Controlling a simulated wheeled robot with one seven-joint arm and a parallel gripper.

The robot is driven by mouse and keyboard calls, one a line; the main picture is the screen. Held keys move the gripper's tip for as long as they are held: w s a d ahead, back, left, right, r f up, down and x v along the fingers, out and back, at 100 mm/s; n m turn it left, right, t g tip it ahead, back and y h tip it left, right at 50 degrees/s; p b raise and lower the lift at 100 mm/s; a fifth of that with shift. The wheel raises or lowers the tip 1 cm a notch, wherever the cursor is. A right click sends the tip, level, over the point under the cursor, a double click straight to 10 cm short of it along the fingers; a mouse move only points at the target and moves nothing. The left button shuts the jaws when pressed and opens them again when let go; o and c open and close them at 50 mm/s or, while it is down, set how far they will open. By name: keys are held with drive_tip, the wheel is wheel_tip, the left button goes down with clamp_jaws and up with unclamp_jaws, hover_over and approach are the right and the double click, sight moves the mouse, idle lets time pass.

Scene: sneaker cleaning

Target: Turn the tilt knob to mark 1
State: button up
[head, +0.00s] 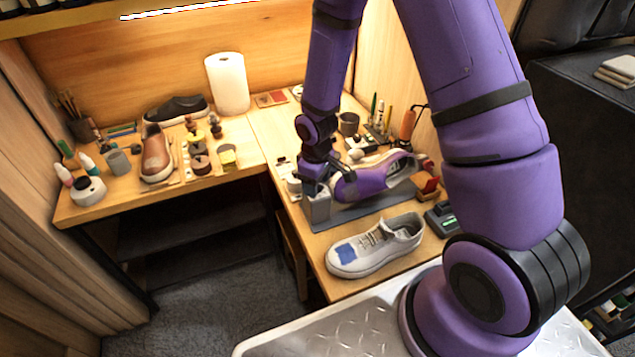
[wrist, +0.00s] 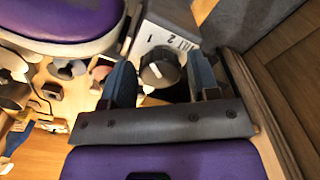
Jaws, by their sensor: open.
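The tilt knob (wrist: 160,70) is a dark round knob with a pale pointer line, on a light plate printed with 1, 2 and tick marks (wrist: 170,38). I cannot tell which mark the pointer faces. My gripper (wrist: 160,62) is open, with one finger on each side of the knob; contact is not clear. In the head view my gripper (head: 316,170) is above the grey block (head: 317,207) at the left end of the shoe stand, and the knob itself is not discernible. A purple and grey sneaker (head: 362,184) rests on the stand.
A white sneaker with a blue patch (head: 375,246) lies in front of the stand. A small device with a green display (head: 445,219) and a red-topped block (head: 427,185) stand to the right. A brown shoe (head: 156,155) and a paper roll (head: 228,84) are on the left bench.

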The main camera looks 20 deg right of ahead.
drive_tip(key=shift+r, duration=2.3)
drive_tip(key=shift+r, duration=0.15)
drive_tip(key=s+d+r+m+t, duration=0.1)
drive_tip(key=s+d+r+m, duration=0.15)
drive_tip(key=r, duration=0.85)
drive_tip(key=s+d+r+m+t, duration=0.15)
drive_tip(key=s+r, duration=0.25)
drive_tip(key=r, duration=0.8)
drive_tip(key=s+d+r+m+t, duration=0.1)
drive_tip(key=s+r, duration=0.5)
drive_tip(key=s, duration=0.2)
drive_tip(key=s+d+r+m+t, duration=0.1)
drive_tip(key=s+d+r+m, duration=0.1)
drive_tip(key=s+r, duration=0.4)
drive_tip(key=shift+s+m+t, duration=0.3)
drive_tip(key=shift+s+t, duration=0.05)
drive_tip(key=shift+s, duration=0.9)
